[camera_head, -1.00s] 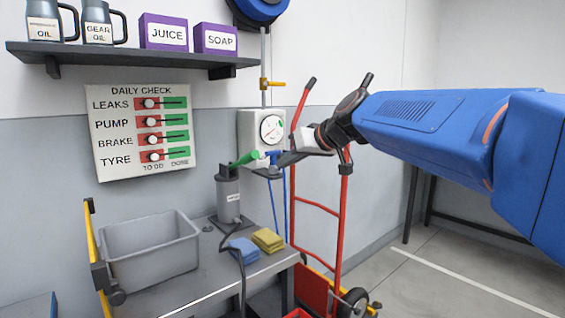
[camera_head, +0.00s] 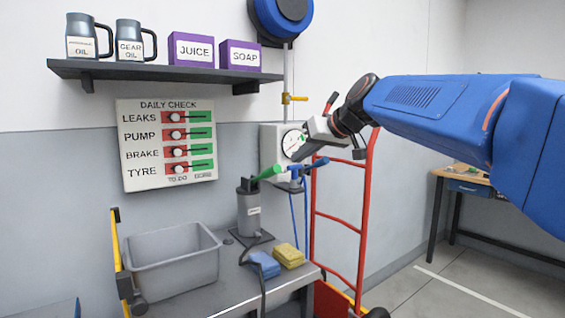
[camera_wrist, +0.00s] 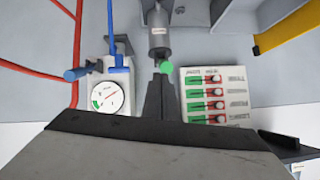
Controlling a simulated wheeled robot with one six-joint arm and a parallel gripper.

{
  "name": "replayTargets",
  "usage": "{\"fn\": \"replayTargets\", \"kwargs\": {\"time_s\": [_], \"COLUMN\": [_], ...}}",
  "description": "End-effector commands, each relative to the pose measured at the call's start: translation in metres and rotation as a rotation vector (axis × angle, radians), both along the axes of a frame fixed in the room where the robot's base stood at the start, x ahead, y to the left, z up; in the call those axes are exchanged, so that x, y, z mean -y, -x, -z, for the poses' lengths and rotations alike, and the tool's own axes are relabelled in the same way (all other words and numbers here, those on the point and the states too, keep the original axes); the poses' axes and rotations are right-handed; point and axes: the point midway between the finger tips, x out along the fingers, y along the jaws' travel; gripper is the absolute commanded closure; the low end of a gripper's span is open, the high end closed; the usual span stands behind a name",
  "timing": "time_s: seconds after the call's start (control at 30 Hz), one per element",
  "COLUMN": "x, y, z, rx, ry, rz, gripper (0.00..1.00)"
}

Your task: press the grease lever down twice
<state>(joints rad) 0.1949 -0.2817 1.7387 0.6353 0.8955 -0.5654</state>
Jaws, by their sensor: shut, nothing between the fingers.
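The grease pump (camera_head: 249,208) is a grey upright cylinder on the bench, with a lever ending in a green grip (camera_head: 267,172) that slants up to the right. My gripper (camera_head: 296,157) is shut and empty, a little above and to the right of the green grip, in front of the white gauge box. In the wrist view the green lever end (camera_wrist: 166,67) shows just beyond the shut fingertips (camera_wrist: 159,78), with the pump body (camera_wrist: 158,35) behind it. I see a gap in the head view, but cannot tell its depth.
A blue-handled valve (camera_head: 318,163) sits close right of the lever, below the gauge (camera_head: 292,142). A red hand truck (camera_head: 313,230) stands to the right. A grey bin (camera_head: 170,262), a blue sponge (camera_head: 264,264) and a yellow sponge (camera_head: 289,255) are on the bench.

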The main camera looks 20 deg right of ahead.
Motion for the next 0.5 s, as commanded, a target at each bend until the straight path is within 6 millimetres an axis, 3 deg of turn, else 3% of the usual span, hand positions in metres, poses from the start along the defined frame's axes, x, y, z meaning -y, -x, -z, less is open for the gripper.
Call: {"fn": "replayTargets", "kwargs": {"time_s": [0.1,0.23,0.5], "x": [-0.006,-0.010,-0.012], "y": [-0.017,-0.030,-0.041], "z": [-0.029,-0.054,-0.076], "rx": [-0.027,-0.054,-0.085], "ry": [0.010,0.019,0.028], "rz": [-0.006,0.002,0.021], "gripper": [1.00,1.00,1.00]}}
